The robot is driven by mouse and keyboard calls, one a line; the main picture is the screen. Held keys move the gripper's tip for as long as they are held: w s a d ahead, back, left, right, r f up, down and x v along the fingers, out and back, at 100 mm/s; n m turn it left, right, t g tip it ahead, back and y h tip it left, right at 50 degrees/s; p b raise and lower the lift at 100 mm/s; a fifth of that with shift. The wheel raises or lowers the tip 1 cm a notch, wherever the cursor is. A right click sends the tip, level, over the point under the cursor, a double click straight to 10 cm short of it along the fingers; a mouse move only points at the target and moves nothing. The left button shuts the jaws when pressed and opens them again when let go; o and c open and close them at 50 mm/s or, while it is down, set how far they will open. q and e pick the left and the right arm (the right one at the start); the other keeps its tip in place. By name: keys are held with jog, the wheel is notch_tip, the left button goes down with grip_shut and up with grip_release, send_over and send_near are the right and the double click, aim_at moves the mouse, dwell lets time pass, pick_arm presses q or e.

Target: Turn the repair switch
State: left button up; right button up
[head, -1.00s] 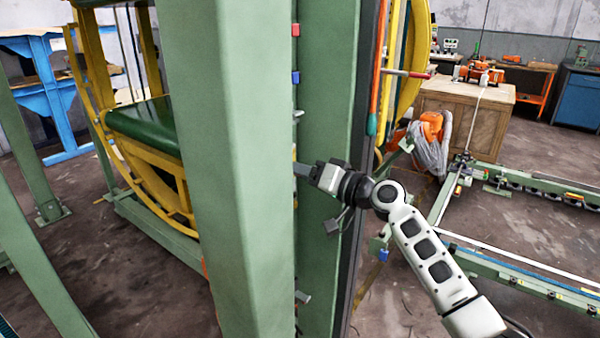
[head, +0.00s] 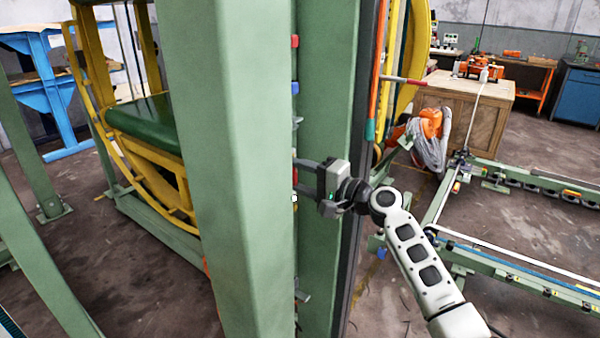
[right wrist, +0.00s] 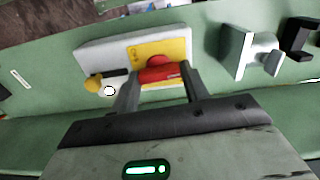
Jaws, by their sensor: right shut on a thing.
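The repair switch shows in the right wrist view as a red knob (right wrist: 160,72) on a yellow plate, set on a pale grey box (right wrist: 93,60) fixed to the green post. My right gripper (right wrist: 155,82) has one finger on each side of the red knob and is shut on it. In the head view my right gripper (head: 302,176) reaches in from the right against the inner side of the post, with a bit of red between its fingers. The post's edge hides most of the switch there. My left gripper is in neither view.
The tall green post (head: 228,170) fills the middle of the head view. A grey-white bracket (right wrist: 245,52) and a black part (right wrist: 298,38) stick out right of the switch. A yellow round frame (head: 150,170) stands behind the post.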

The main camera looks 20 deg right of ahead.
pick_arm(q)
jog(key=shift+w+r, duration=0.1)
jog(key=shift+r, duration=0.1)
pick_arm(e)
jog(key=shift+m, duration=0.4)
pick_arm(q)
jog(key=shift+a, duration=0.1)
pick_arm(e)
jog(key=o, duration=1)
pick_arm(q)
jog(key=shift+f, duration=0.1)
jog(key=b, duration=0.1)
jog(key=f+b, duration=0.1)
jog(key=b, duration=0.1)
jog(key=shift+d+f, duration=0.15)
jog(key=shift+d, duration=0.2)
pick_arm(e)
jog(key=v, duration=1.6)
jog(key=shift+f, duration=0.1)
